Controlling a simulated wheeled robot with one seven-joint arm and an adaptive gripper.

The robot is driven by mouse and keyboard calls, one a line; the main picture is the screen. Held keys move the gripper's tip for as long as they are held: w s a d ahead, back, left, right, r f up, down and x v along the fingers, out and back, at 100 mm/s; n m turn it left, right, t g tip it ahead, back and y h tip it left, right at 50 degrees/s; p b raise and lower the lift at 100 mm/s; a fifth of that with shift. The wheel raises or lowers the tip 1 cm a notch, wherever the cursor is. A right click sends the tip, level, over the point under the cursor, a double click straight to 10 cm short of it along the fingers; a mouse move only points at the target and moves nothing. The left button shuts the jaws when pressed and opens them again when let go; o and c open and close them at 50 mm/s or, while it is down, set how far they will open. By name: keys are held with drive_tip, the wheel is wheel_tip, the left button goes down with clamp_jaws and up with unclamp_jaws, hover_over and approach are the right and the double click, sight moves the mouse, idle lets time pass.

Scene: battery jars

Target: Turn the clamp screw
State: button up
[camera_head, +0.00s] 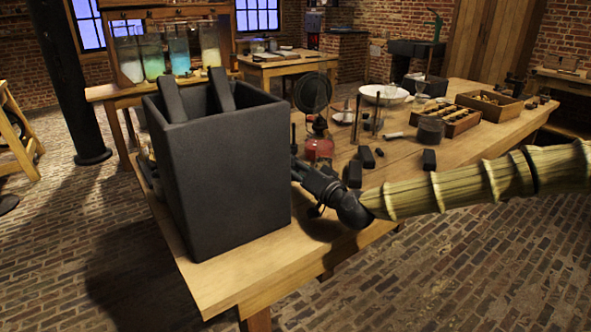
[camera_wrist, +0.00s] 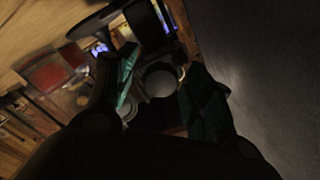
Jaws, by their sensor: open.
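I cannot make out the clamp screw for certain in either view. A large dark square battery jar (camera_head: 218,165) stands at the near end of the table, with two dark plates (camera_head: 172,100) sticking up out of it. My gripper (camera_head: 302,170) is close by the jar's right side, and its tips are partly hidden behind the jar's edge. In the wrist view my gripper (camera_wrist: 160,88) is open, with greenish fingers apart. A round grey part (camera_wrist: 160,79) shows between or beyond the fingers; contact cannot be told. The dark jar wall (camera_wrist: 265,70) fills the right there.
A lamp-like stand with a red base (camera_head: 318,146) is just behind my gripper. Small dark blocks (camera_head: 367,156) lie to its right on the wooden table (camera_head: 225,283). A white bowl (camera_head: 384,94) and wooden trays (camera_head: 488,106) are farther back. The near right tabletop is mostly clear.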

drive_tip(key=c, duration=1)
drive_tip(key=shift+m, duration=0.3)
